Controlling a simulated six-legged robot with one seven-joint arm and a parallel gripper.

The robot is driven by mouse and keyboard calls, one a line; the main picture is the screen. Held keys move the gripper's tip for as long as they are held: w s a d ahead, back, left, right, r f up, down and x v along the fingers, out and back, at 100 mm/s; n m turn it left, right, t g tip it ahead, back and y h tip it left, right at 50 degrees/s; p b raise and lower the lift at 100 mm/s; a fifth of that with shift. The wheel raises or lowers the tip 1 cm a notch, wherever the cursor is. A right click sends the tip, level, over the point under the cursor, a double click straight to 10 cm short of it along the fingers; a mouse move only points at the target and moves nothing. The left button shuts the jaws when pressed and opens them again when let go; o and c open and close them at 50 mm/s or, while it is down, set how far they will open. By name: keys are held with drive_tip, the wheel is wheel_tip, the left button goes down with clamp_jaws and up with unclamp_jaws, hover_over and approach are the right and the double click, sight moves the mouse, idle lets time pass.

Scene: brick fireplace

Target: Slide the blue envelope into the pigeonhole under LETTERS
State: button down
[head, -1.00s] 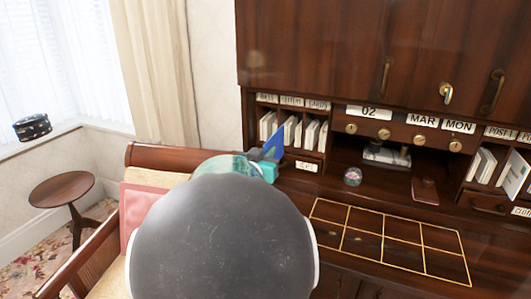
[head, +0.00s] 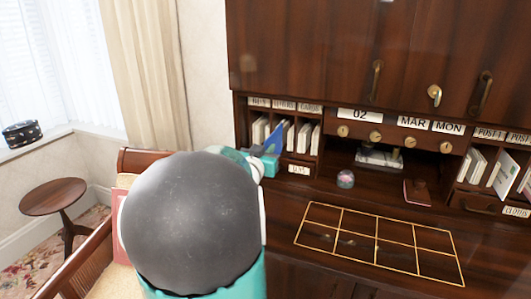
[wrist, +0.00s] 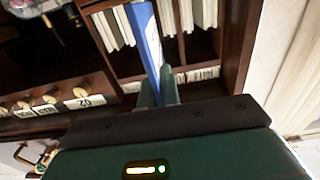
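The blue envelope (head: 274,137) stands tilted in front of the left pigeonholes, its top just below the LETTERS label (head: 284,105). My gripper (head: 266,163) is shut on its lower part, near the front of the pigeonholes. In the wrist view, which is upside down, the envelope (wrist: 147,38) shows as a narrow blue strip rising from the fingers (wrist: 158,92), between white letters in neighbouring pigeonholes. It overlaps the pigeonhole under LETTERS; I cannot tell how far inside it reaches. My own arm hides part of the desk in the head view.
White letters (head: 304,137) fill the pigeonhole under CARDS, close on the right. A small labelled drawer (head: 299,170) sits below it.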

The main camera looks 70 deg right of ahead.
drive_tip(key=shift+s+d+f, duration=0.1)
drive_tip(key=shift+s+d, duration=0.1)
drive_tip(key=shift+d, duration=1.85)
drive_tip(key=shift+s+d, duration=0.2)
drive_tip(key=shift+d, duration=1.9)
drive_tip(key=shift+s+d+f, duration=0.1)
drive_tip(key=shift+s+d, duration=0.1)
drive_tip(key=shift+d, duration=1.85)
drive_tip(key=c, duration=1.5)
unclamp_jaws()
drive_tip(key=shift+c, duration=0.2)
drive_tip(key=shift+a, duration=0.15)
drive_tip(key=a, duration=0.4)
drive_tip(key=w+a, duration=0.1)
drive_tip(key=a, duration=0.8)
drive_tip(key=shift+w+a, duration=0.15)
drive_tip(key=shift+a, duration=0.1)
